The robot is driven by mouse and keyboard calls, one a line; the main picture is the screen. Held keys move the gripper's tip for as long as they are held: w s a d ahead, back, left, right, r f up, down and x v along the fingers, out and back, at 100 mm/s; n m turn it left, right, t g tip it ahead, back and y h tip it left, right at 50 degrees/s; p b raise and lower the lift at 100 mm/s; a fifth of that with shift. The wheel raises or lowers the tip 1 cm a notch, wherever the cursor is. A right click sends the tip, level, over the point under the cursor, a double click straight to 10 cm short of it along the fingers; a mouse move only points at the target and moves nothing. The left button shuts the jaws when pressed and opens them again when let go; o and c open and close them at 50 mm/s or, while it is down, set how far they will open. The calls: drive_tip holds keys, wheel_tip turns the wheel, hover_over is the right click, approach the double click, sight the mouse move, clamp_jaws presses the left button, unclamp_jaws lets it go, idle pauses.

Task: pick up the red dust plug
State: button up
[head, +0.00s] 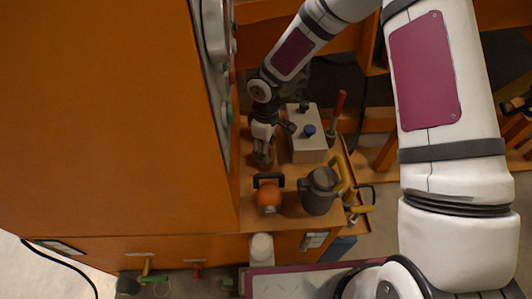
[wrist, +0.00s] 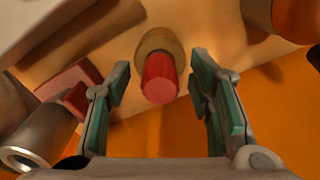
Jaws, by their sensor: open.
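The red dust plug (wrist: 160,78) shows in the wrist view as a short red cylinder on a tan round collar (wrist: 158,44). It lies between the two teal-padded fingers of my gripper (wrist: 160,72), with a visible gap on each side. My gripper is open, and neither finger appears to touch the plug. In the head view my gripper (head: 264,136) is over the narrow strip of bench beside the tall orange cabinet. A small reddish thing shows just below it there, partly hidden; I cannot tell whether it is the plug.
A pale box with a blue knob (head: 307,143) stands close right of my gripper. A red-handled tool (head: 339,104) is beyond it. The orange cabinet (head: 120,120) blocks the left side.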

drive_tip(key=shift+f, duration=0.25)
drive_tip(key=c, duration=1)
drive_tip(key=shift+c, duration=0.2)
